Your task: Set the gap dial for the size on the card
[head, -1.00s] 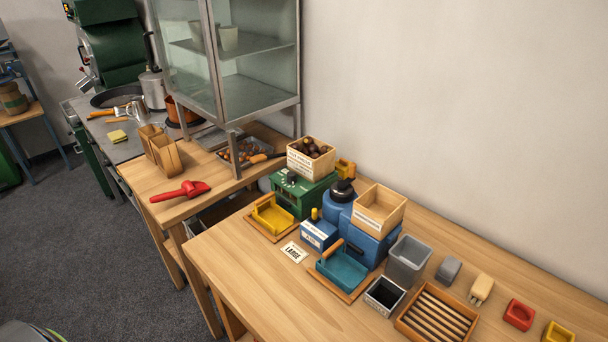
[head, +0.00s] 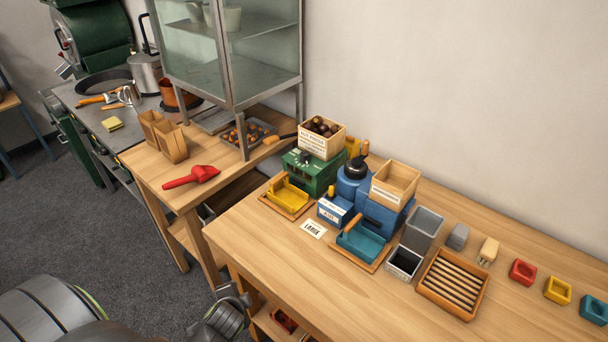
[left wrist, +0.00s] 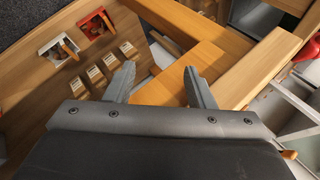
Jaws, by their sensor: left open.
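The white size card (head: 314,229) lies flat on the wooden table; its print looks like LARGE. My left gripper (left wrist: 160,82) is open and empty in the left wrist view, above wooden beams. In the head view my left arm is low at the bottom left, off the table's front edge. My right gripper is not in view.
A slatted wooden tray (head: 450,284), grey bin (head: 422,229) and coloured blocks (head: 522,271) stand to the right. A red scoop (head: 192,177) lies on the left table. The front right tabletop is clear.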

